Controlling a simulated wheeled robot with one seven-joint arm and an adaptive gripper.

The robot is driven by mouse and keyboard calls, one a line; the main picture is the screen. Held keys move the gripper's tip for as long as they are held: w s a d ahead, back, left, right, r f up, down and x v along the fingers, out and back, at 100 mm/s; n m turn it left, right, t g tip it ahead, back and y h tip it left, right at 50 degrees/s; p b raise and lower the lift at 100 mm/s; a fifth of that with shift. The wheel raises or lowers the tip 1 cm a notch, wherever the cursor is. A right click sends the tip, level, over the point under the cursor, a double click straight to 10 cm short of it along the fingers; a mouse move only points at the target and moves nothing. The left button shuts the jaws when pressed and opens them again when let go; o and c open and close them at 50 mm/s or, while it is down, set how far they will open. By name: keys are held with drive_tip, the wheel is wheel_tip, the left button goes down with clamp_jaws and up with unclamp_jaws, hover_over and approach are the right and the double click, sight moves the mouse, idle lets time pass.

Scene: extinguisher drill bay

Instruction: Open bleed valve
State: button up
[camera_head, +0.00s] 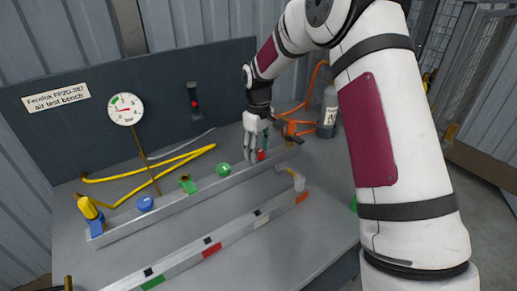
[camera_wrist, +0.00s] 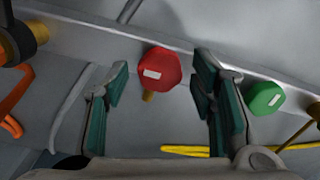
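My gripper (camera_head: 258,140) is above the rail at the back of the bench, with its fingers pointing down. A red knob (camera_head: 261,156) with a pale label is just below the fingers. In the wrist view my gripper (camera_wrist: 161,80) is open, and the red knob (camera_wrist: 160,66) shows in the gap between the two fingers, apart from both. A green knob (camera_head: 223,169) is to the left on the same rail; it is right of the fingers in the wrist view (camera_wrist: 264,98). No readable label tells which knob is the bleed valve.
A green valve (camera_head: 187,184), a blue knob (camera_head: 145,203) and a yellow fitting (camera_head: 88,208) are further left. Yellow hoses (camera_head: 160,160) lie behind. A gauge (camera_head: 125,109) stands at the back left. Orange fittings (camera_head: 290,128) and a grey cylinder (camera_head: 328,112) are at the right. A second rail (camera_head: 230,238) runs in front.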

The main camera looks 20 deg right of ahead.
sight(259, 152)
wheel_tip(259, 152, up, 12)
idle(0.7)
drive_tip(key=s+r+m+t+p, duration=0.1)
drive_tip(key=s+r+m+p, duration=0.1)
drive_tip(key=s+r, duration=0.7)
drive_tip(key=s+r+m+t+p, duration=0.1)
drive_tip(key=s+r, duration=0.5)
drive_tip(key=s, duration=0.6)
drive_tip(key=s+m+t+p, duration=0.2)
drive_tip(key=s+m+p, duration=0.1)
drive_tip(key=s, duration=1.7)
drive_tip(key=shift+s+f+m, duration=0.2)
drive_tip(key=shift+f+m, duration=0.15)
drive_tip(key=shift+m, duration=0.05)
